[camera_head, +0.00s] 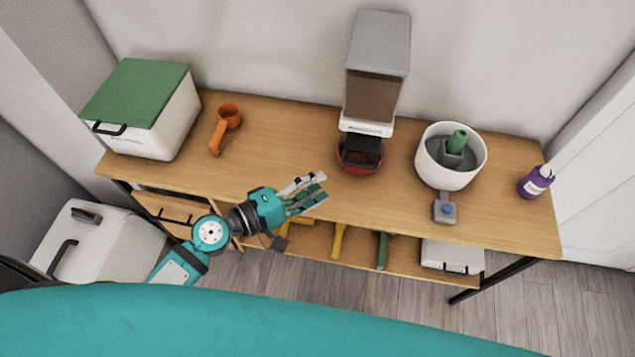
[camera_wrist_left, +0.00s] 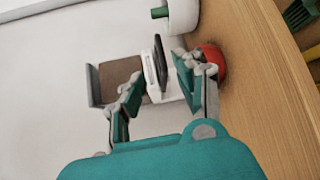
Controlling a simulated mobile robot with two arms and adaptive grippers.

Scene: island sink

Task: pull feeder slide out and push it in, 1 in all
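The feeder (camera_head: 375,75) stands at the back of the wooden table against the wall, with a grey top, a brown filled hopper and a white lower part. Its dark slide (camera_head: 362,149) sticks out at the front, over a red bowl (camera_head: 358,168). My left gripper (camera_head: 308,190) is in front and to the left of the feeder, apart from it. In the left wrist view, my left gripper (camera_wrist_left: 163,88) has its fingers spread and empty. Beyond them are the feeder (camera_wrist_left: 120,75), the dark slide (camera_wrist_left: 159,65) and the red bowl (camera_wrist_left: 213,60). My right gripper is not in view.
A white bin with a green lid (camera_head: 150,95) and an orange scoop (camera_head: 225,125) are at left. A white pot (camera_head: 450,180), with a grey block (camera_head: 445,209) before it, and a purple bottle (camera_head: 535,183) are at right.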

